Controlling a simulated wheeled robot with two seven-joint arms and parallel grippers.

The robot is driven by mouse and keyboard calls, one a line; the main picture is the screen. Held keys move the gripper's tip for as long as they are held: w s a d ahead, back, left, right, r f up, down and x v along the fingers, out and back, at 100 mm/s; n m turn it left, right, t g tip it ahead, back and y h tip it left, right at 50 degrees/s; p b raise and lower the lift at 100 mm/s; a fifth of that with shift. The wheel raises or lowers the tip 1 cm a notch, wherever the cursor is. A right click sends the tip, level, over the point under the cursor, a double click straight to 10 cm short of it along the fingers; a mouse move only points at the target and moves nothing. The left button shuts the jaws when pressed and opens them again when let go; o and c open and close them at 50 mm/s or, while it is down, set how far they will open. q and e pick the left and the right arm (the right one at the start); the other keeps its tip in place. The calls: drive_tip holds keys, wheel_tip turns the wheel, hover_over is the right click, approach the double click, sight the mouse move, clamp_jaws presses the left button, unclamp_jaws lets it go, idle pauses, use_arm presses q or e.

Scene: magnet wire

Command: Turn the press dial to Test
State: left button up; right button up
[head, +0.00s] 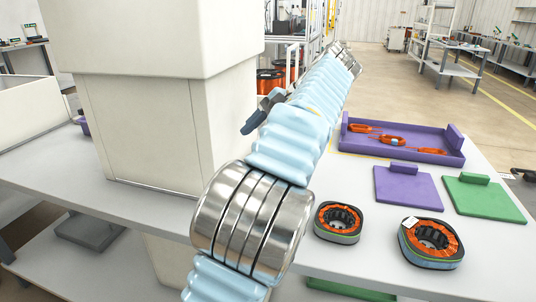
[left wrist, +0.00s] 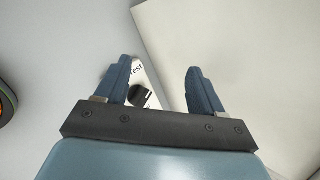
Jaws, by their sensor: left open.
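The press (head: 150,120) is the large cream machine at the left of the head view. Its pale side fills the right of the left wrist view (left wrist: 240,60). The dial (left wrist: 138,97) is a small black knob on a white plate (left wrist: 150,80) beside the press. The letters "Test" show on the plate, partly covered by a finger. My left gripper (left wrist: 156,82) is open and empty above the dial, with its left finger overlapping the plate and knob. In the head view, its dark fingers (head: 258,115) show beside the press, partly behind my arm. The dial is hidden there.
Two orange-wound stators (head: 338,222) (head: 430,243) stand on the white table (head: 340,262). Behind them are a purple plate (head: 408,190), a green plate (head: 485,200) and a purple tray (head: 360,149) with orange coils. The press stands close to my left gripper.

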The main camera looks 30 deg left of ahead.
use_arm(q)
wheel_tip(320, 180, up, 5)
drive_tip(key=w+d+n+t+h, duration=0.2)
drive_tip(key=n+t+h, duration=0.35)
drive_tip(key=n, duration=0.45)
drive_tip(key=shift+n+t, duration=0.3)
drive_tip(key=shift+t, duration=0.05)
drive_tip(key=x, duration=1.3)
drive_tip(key=shift+a+f, duration=0.25)
drive_tip(key=shift+a, duration=0.15)
drive_tip(key=c, duration=1.1)
drive_tip(key=shift+o, duration=0.2)
drive_tip(key=shift+w+n+y, duration=0.1)
drive_tip(key=shift+n+y, duration=0.15)
drive_tip(key=shift+n, duration=0.15)
drive_tip(key=shift+w+d+n+g+y, duration=0.1)
drive_tip(key=shift+n+g+y, duration=0.25)
drive_tip(key=shift+n, duration=0.9)
drive_tip(key=shift+n+g+y, duration=0.25)
drive_tip(key=shift+n+g, duration=0.2)
drive_tip(key=shift+n, duration=0.8)
